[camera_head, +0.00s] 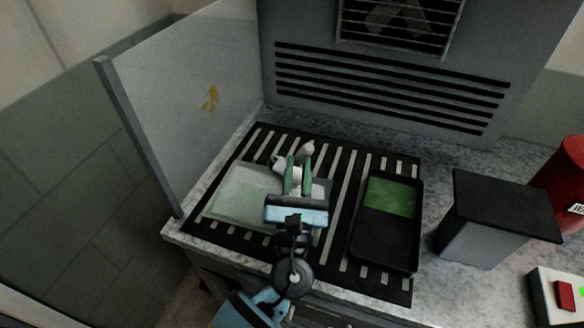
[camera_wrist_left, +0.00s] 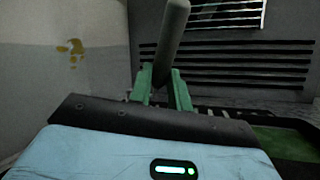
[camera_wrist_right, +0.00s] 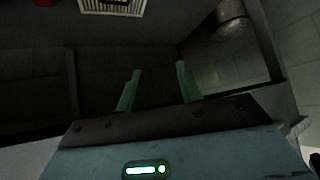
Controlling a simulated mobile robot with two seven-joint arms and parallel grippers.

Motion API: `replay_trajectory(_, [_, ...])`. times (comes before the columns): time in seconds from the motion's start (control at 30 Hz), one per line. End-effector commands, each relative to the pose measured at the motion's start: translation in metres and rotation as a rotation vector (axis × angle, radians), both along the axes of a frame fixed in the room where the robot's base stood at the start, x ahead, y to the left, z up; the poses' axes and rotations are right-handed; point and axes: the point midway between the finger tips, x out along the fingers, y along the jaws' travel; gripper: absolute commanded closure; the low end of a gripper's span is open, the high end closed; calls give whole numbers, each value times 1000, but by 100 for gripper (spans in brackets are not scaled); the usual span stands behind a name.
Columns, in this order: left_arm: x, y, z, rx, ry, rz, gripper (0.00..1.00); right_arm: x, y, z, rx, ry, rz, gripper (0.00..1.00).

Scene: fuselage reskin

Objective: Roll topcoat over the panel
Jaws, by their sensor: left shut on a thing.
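The panel (camera_head: 232,197) lies flat on the slatted bench top, pale with a greenish tint. My left gripper (camera_head: 298,168) is over its right part, shut on the grey handle (camera_head: 307,148) of the roller. In the left wrist view the handle (camera_wrist_left: 172,45) rises tilted between the green fingers. The whitish roller head (camera_head: 285,168) shows just left of the fingers. It is partly hidden, so I cannot tell whether it touches the panel. The paint tray (camera_head: 385,245) is black, with green paint (camera_head: 390,197) at its far end. My right gripper (camera_wrist_right: 157,88) is open and empty, seen only in its wrist view.
A dark-topped grey box (camera_head: 500,205) stands right of the tray, with a red canister (camera_head: 562,180) beyond it. A box with a red button (camera_head: 564,296) is at the lower right. A pale side screen (camera_head: 190,90) and a vented back wall (camera_head: 390,85) bound the bench.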

Motion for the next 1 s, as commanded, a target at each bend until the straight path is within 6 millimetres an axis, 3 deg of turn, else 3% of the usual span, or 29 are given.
replay_trajectory(0.27, [-6, -21, -1, 0, 0, 0, 100, -9, 0, -6, 0, 20, 0, 64])
replay_trajectory(0.63, [-9, -29, -2, -5, 5, -1, 100, -8, 0, -7, 0, 19, 0, 64])
replay_trajectory(1.0, [-17, -54, -6, -2, 11, -2, 100, -7, 0, -11, -1, 22, 0, 64])
